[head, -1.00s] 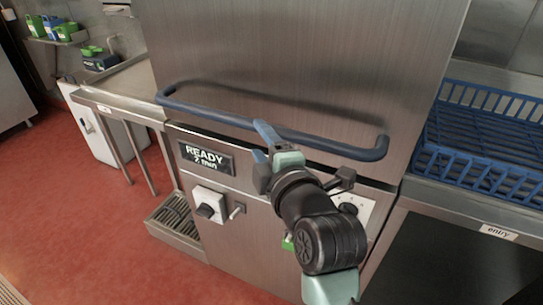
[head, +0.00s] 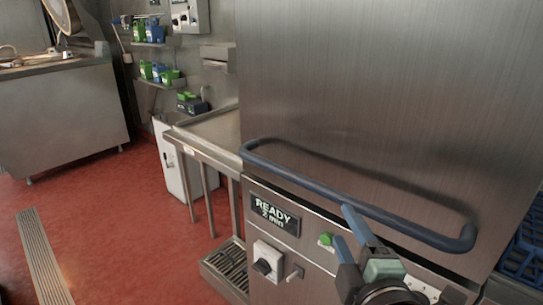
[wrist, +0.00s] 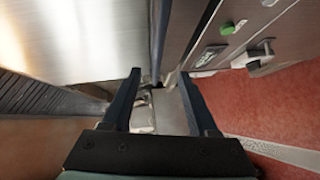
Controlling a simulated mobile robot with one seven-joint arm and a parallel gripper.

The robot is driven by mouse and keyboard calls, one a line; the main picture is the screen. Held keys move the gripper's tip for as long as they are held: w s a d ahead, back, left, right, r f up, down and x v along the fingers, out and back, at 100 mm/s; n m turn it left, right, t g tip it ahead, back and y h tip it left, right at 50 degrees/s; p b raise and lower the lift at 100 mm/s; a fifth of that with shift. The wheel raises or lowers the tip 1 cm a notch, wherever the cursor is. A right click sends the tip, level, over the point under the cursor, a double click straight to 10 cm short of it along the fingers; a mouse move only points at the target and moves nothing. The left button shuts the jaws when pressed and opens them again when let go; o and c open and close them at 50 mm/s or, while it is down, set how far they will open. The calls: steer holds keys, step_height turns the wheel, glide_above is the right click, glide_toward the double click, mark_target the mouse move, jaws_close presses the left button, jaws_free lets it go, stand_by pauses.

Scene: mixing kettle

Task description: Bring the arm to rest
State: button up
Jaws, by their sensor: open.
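My gripper (head: 342,226) is open, with two blue fingers pointing up and left at the steel machine. In the head view the upper finger overlaps the blue bar handle (head: 290,178) across the machine's front. In the wrist view my gripper (wrist: 160,76) shows its fingers apart, and the handle (wrist: 157,35) runs ahead between them in the picture. I cannot tell whether it touches a finger. No object is held. The rest of my arm is mostly cut off at the head view's lower edge.
The machine's display (head: 275,214) reads "READY 2 min", above a knob (head: 266,261) and near a green button (head: 326,240). A blue rack (head: 524,262) is at the right edge. A steel side table (head: 208,135) stands left. Red floor (head: 130,220) is clear farther left.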

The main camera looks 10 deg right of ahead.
steer(key=s+a+r+m+t+y, duration=0.1)
steer(key=a+r+m+t, duration=0.5)
steer(key=r, duration=0.6)
steer(key=s+a+r+m+t, duration=0.1)
steer(key=a+r+m, duration=0.2)
steer(key=a+r, duration=0.65)
steer(key=s+a+r+m+t+y, duration=0.1)
steer(key=s+r+m+t, duration=0.15)
steer(key=r, duration=0.35)
steer(key=s+a+r+m+t, duration=0.2)
steer(key=s+r+m, duration=0.1)
steer(key=s+r, duration=0.15)
step_height(320, 180, up, 20)
steer(key=p, duration=1.9)
steer(key=shift+w+d, duration=0.3)
steer(key=shift+r+m+g+p, duration=0.2)
steer(key=shift+m+g+p, duration=0.05)
steer(key=shift+p, duration=0.05)
steer(key=shift+c, duration=0.7)
steer(key=shift+w+a, duration=0.1)
